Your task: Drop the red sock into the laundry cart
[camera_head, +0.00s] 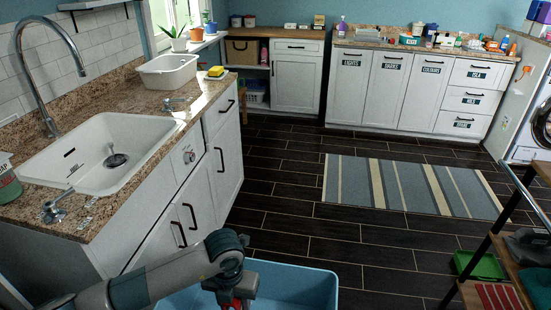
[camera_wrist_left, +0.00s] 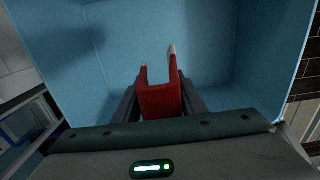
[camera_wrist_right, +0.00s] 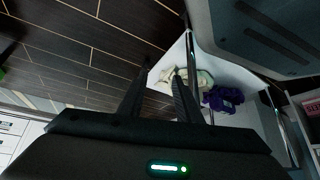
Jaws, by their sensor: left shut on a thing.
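My left gripper (camera_wrist_left: 160,92) is shut on the red sock (camera_wrist_left: 160,103), which is folded over between the fingers with its pale ends sticking up. The sock is above the open light-blue laundry cart (camera_wrist_left: 75,50), whose walls surround it in the left wrist view. In the head view the blue cart (camera_head: 300,284) is at the bottom centre, with my left arm reaching over it and a little of the red sock (camera_head: 236,304) visible. My right gripper (camera_wrist_right: 162,68) shows only in the right wrist view, its fingers apart and nothing seen between them.
The right wrist view shows a white surface with purple cloth (camera_wrist_right: 222,99) and cream cloth (camera_wrist_right: 180,75) beyond the fingers. A sink counter (camera_head: 160,105) stands left, a shelf cart (camera_head: 505,262) right. A striped rug (camera_head: 405,185) lies on open dark floor.

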